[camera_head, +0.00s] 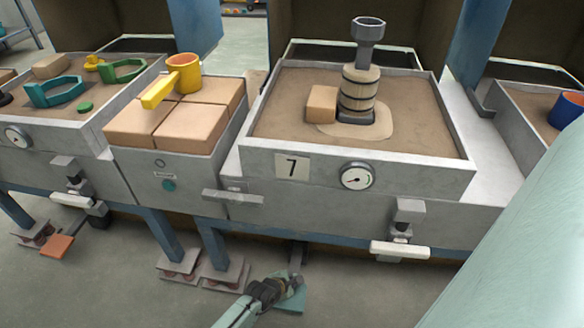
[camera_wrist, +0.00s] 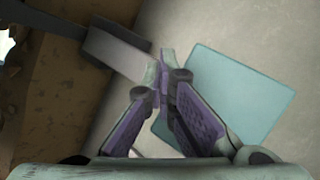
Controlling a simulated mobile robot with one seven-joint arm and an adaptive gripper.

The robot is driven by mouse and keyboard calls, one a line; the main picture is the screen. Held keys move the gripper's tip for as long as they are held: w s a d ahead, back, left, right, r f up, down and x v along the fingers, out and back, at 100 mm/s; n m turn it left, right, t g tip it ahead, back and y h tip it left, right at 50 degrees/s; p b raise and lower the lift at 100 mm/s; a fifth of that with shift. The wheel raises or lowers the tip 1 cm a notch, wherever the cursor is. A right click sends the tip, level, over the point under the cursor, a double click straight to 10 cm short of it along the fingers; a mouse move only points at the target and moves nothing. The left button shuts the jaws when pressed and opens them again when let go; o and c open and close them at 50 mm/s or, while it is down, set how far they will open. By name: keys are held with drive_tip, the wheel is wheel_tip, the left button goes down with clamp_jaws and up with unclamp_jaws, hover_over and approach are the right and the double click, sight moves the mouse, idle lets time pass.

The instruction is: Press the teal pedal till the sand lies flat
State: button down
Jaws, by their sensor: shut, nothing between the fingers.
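The teal pedal (camera_head: 292,297) is low near the floor under the sandbox numbered 7, at the end of a grey lever. In the wrist view the teal pedal (camera_wrist: 236,92) is a flat plate behind and right of the fingers. My gripper (camera_head: 291,285) is shut and empty, with its fingertips over the pedal's lever side; its fingers also show in the wrist view (camera_wrist: 167,62). I cannot tell whether they touch the pedal. The sand (camera_head: 400,128) fills the box, with a paler mound around a banded wooden piece and a tan block.
A gauge (camera_head: 357,177) and a white lever (camera_head: 400,249) are on the front of box 7. Blue legs (camera_head: 213,245) stand left of the pedal. An orange pedal (camera_head: 57,245) is at far left. Open floor lies in front.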

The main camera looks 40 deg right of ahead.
drive_tip(key=shift+a+f+b, duration=0.15)
drive_tip(key=shift+f+b, duration=1.15)
drive_tip(key=shift+f, duration=0.2)
idle(0.8)
drive_tip(key=shift+r+p, duration=2.25)
drive_tip(key=shift+r, duration=0.7)
drive_tip(key=r+p, duration=0.2)
drive_tip(key=r, duration=0.1)
drive_tip(key=r+p, duration=0.2)
drive_tip(key=shift+w+d, duration=0.15)
drive_tip(key=shift+d, duration=0.15)
